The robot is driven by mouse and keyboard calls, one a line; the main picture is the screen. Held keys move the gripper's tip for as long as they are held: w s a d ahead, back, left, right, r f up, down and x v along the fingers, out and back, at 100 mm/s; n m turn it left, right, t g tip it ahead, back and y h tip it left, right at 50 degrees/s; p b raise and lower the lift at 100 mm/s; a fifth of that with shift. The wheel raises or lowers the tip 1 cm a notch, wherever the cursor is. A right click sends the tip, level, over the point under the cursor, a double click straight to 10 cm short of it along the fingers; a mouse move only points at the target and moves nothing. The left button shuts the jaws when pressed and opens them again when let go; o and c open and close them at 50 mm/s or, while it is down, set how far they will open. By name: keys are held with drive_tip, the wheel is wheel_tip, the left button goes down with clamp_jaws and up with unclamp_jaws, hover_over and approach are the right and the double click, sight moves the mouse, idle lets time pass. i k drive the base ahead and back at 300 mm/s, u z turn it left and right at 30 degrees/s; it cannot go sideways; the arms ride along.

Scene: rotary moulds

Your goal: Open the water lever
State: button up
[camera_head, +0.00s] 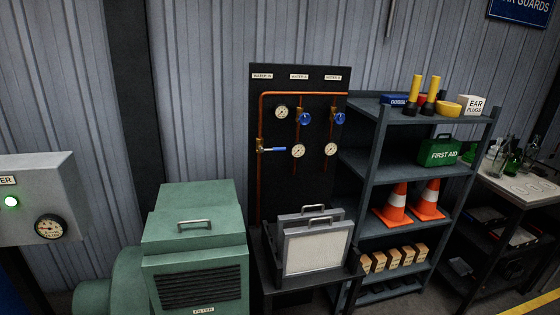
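A black panel (285,187) stands against the wall in the middle, with copper pipes (261,185) on its front. A blue lever (274,149) on a brass valve sticks out sideways to the right from the left vertical pipe. Two round blue knobs, one at the middle pipe (305,118) and one at the right pipe (339,118), sit higher up. Several white gauges, such as the upper left gauge (281,112), are on the panel. White labels run along its top, too small to read surely. My gripper is not in view.
A green filter box (193,245) stands left of the panel. A low black table with white framed panels (316,252) stands before the panel's lower part. A dark shelf (420,122) with cones and a first aid box is on the right. A grey box (40,200) hangs at the left.

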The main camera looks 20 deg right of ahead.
sight(274, 150)
drive_tip(key=u, duration=0.05)
drive_tip(key=i, duration=1.2)
drive_tip(key=z, duration=0.6)
drive_tip(key=k, duration=0.6)
drive_tip(key=u, duration=0.35)
drive_tip(key=i, duration=1.1)
drive_tip(key=z, duration=0.5)
drive_tip(key=i, duration=0.55)
drive_tip(key=z, duration=0.45)
